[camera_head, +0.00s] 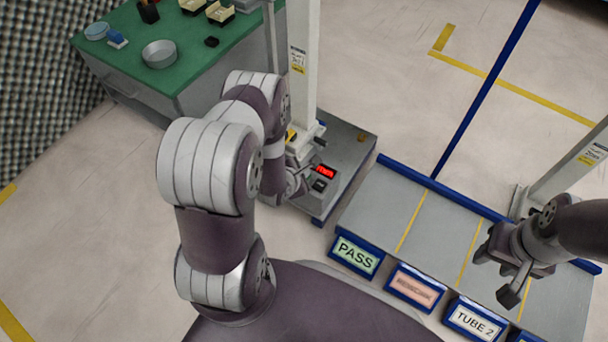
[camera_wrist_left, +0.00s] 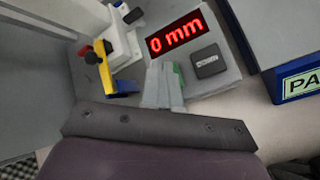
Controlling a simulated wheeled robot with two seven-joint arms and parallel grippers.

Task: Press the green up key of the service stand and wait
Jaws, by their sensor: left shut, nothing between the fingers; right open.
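The service stand (camera_head: 346,193) is a grey unit with a red-lit display (camera_head: 325,171). The display (camera_wrist_left: 178,35) reads "0 mm" in the left wrist view. The green up key (camera_wrist_left: 179,72) shows only as a thin green sliver beside my left fingertips; the rest is hidden behind them. A dark key (camera_wrist_left: 208,62) lies right of it. My left gripper (camera_wrist_left: 163,84) is shut and empty, its tips over or at the green key; I cannot tell whether they touch it. In the head view my left gripper (camera_head: 304,178) is beside the display. My right gripper (camera_head: 494,273) is open and empty.
A yellow, red and blue fixture (camera_wrist_left: 104,66) stands left of the display. A white post (camera_head: 304,60) rises behind the stand. A blue-edged grey platform (camera_head: 385,213) with PASS and TUBE 2 labels lies right. A green table (camera_head: 115,60) holds a round dish.

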